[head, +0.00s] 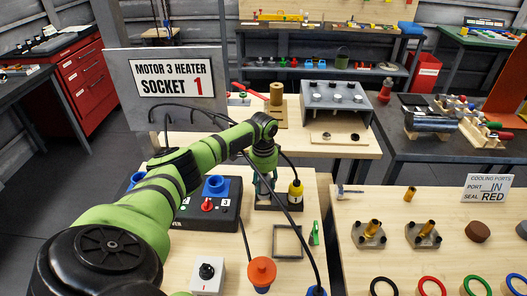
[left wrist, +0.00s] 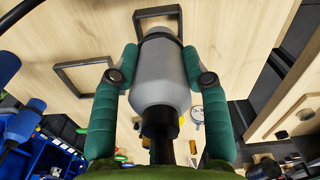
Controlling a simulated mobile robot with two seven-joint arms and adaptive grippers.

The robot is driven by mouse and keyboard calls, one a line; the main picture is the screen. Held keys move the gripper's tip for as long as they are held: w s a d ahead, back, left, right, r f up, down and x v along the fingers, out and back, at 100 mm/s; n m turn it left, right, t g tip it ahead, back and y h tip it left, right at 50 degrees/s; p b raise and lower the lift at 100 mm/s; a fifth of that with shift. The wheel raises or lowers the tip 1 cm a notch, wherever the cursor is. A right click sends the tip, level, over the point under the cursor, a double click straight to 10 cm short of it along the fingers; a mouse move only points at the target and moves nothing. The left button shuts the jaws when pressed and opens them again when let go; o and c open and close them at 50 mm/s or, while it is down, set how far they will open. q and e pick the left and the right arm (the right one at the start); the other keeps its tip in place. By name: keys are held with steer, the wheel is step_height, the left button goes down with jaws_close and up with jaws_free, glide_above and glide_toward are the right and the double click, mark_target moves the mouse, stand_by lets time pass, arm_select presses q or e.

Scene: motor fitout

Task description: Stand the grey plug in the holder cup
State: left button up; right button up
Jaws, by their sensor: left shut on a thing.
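My left gripper (head: 264,184) points down at the back of the near table, beside the yellow plug (head: 296,192). In the left wrist view my left gripper (left wrist: 160,78) is shut on the grey plug (left wrist: 160,75), with a finger on each side of its body. The plug's dark cable end is towards the camera. A dark square frame (left wrist: 139,20) shows around its far end; I cannot tell whether the plug is inside it. In the head view a dark holder (head: 290,207) lies under the gripper and yellow plug. My right gripper is not in view.
An empty square frame (head: 275,242) lies on the table, with a green piece (head: 315,232) beside it. The black socket box (head: 225,218) stands left of the gripper. A dark cable crosses the table.

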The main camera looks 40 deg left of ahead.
mark_target(263, 190)
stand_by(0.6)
arm_select(q)
steer(key=shift+f+b, duration=1.15)
steer(key=shift+f, duration=0.95)
steer(key=o, duration=1.3)
step_height(263, 190, up, 12)
steer(key=shift+r, duration=0.1)
